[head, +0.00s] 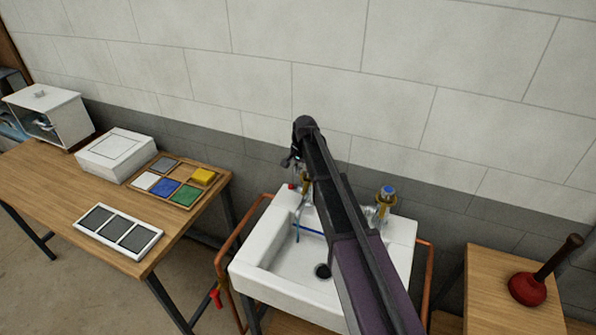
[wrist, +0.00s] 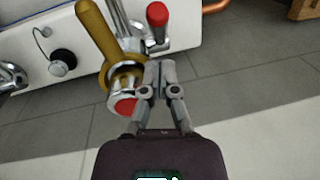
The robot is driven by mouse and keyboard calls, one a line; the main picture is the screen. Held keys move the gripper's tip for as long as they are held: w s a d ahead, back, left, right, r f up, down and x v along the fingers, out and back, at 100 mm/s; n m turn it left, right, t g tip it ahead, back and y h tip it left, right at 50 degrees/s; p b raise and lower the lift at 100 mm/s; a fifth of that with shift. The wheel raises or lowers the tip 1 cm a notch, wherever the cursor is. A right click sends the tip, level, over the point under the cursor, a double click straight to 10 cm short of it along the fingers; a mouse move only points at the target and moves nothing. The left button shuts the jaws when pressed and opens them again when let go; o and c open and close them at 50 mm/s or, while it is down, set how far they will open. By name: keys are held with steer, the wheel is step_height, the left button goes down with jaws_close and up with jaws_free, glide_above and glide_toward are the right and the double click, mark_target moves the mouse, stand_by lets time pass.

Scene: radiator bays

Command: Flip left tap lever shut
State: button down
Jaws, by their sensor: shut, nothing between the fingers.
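The left tap (wrist: 124,78) has a red cap and a brass collar in the wrist view. A long brass lever (wrist: 98,30) extends from it towards the basin, up and left in the picture. A shorter chrome rod with a red end (wrist: 157,14) stands to its right. My gripper (wrist: 160,68) is shut and empty, its tips just right of the brass collar; I cannot tell whether they touch. In the head view my gripper (head: 291,160) is above the left tap, and my arm hides part of that tap. A bit of brass (head: 305,183) shows beside the arm.
The white sink (head: 258,245) lies below my arm. The right tap (head: 386,194) has a blue cap. Copper pipes (head: 228,245) flank the sink, with a red valve handle (head: 215,298) low left. A wooden table (head: 50,190) stands left; a plunger (head: 530,287) stands right.

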mark_target(296, 188)
steer(key=shift+w+a+f+b, duration=0.1)
steer(key=shift+a+f+b, duration=0.05)
steer(key=shift+f+b, duration=0.9)
steer(key=shift+a+f+b, duration=0.15)
steer(key=shift+f+b, duration=0.7)
steer(key=shift+f, duration=0.3)
